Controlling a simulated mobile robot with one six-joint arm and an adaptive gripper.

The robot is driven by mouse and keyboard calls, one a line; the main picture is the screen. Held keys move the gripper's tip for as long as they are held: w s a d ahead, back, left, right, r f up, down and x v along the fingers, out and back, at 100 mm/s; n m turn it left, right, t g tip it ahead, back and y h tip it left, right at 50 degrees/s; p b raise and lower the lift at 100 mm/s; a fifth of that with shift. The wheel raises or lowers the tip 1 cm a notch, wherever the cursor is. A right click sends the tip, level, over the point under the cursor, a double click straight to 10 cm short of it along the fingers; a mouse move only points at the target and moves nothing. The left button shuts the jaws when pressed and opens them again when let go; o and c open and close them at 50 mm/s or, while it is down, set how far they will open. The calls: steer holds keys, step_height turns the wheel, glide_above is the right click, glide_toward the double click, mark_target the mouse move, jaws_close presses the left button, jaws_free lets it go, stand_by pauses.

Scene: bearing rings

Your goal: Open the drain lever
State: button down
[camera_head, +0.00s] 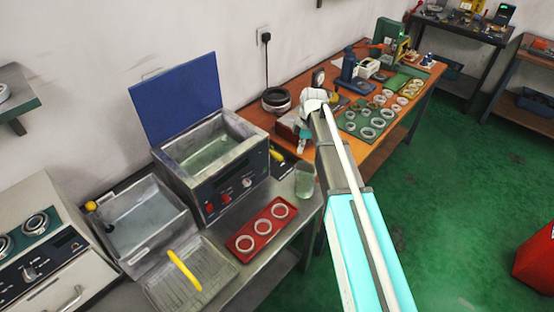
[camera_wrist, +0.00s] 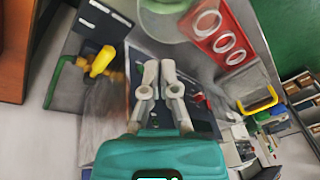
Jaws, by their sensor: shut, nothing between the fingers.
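The drain lever is a yellow handle (camera_head: 276,155) low on the right side of the metal cleaning tank (camera_head: 225,160), partly hidden in the head view. In the wrist view the yellow lever (camera_wrist: 101,62) is left of my fingers, with a brass-coloured fitting beside it. My gripper (camera_wrist: 159,66) is shut and empty, its two pale fingers side by side. It appears apart from the lever, with the tank's dark control panel (camera_wrist: 201,122) behind and to the right of the fingers.
A clear beaker (camera_head: 305,180) stands close to the lever on the bench. A red tray (camera_head: 261,227) with 3 rings lies in front of the tank. A basket with a yellow handle (camera_head: 184,270) is at lower left. A wooden bench (camera_head: 345,160) stands to the right.

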steer(key=w+a+f+n+g+b, duration=0.1)
steer(key=w+a+n, duration=0.6)
steer(key=w+n, duration=0.1)
steer(key=shift+a+n+y, duration=0.3)
steer(key=shift+n, duration=0.2)
